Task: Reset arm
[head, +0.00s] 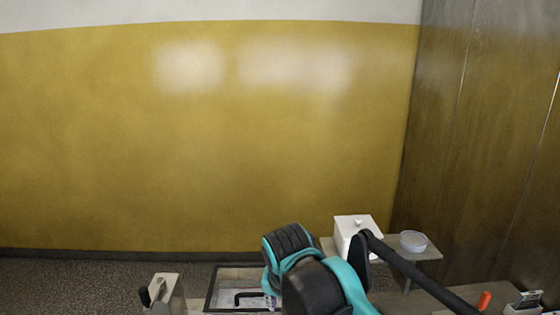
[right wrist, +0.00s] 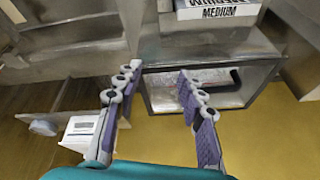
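My right arm (head: 315,285), teal and black, reaches in at the bottom centre of the head view; it hides most of its own gripper. In the right wrist view my right gripper (right wrist: 158,73) is open, its two purple-padded fingers apart with nothing between them. A dark-framed box or tray (head: 212,290) lies just left of the arm, with a black handle-like bar (head: 236,297) inside. The same frame shows beyond and beside the right fingertips in the wrist view (right wrist: 148,97). My left gripper is not in view.
A white lidded box (head: 345,232) and a clear round bowl (head: 413,241) stand on a small shelf at right. A beige holder (head: 170,290) stands at lower left. A red-orange object (head: 484,300) is at lower right. A box marked MEDIUM (right wrist: 215,8) shows in the wrist view.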

